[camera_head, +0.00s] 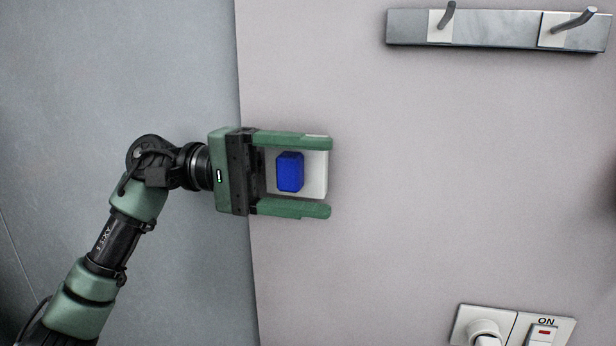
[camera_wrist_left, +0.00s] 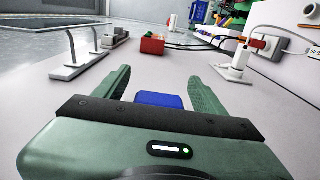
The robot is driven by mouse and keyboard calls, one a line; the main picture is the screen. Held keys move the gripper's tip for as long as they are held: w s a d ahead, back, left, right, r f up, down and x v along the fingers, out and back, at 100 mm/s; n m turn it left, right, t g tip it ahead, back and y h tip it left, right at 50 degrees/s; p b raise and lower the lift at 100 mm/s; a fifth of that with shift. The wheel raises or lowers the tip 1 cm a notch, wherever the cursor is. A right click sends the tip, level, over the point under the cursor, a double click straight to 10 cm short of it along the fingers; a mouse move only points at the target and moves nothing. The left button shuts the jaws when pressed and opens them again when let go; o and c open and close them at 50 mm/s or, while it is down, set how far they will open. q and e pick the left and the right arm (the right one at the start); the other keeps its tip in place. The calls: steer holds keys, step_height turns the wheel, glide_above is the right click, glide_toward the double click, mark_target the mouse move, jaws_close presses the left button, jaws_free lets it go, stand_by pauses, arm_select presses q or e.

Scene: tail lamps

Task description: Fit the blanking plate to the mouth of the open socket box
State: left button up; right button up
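A white plate (camera_head: 317,178) with a blue block (camera_head: 290,172) on its face, which looks like the blanking plate, lies against the pale panel. My left gripper (camera_head: 330,176) reaches in from the left, its two green fingers above and below the blue block. Narrow gaps show between fingers and block. In the left wrist view the blue block (camera_wrist_left: 158,99) sits between the spread fingers, with room at both sides. The fingers cover parts of the plate's upper and lower edges. No open socket box mouth shows; anything behind the plate is hidden. My right gripper is out of view.
A metal rail (camera_head: 490,27) with two hooks is at the upper right of the pale panel (camera_head: 420,200). A white socket and switch plate (camera_head: 512,326) is at the lower right. In the wrist view, a red box (camera_wrist_left: 152,44) stands ahead. The panel's middle is bare.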

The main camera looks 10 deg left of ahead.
arm_select(q)
steer(key=shift+a, duration=0.15)
steer(key=shift+a+f+b, duration=0.1)
steer(key=shift+a+b, duration=0.2)
steer(key=a+b, duration=0.2)
steer(key=a, duration=0.5)
steer(key=shift+w, duration=0.15)
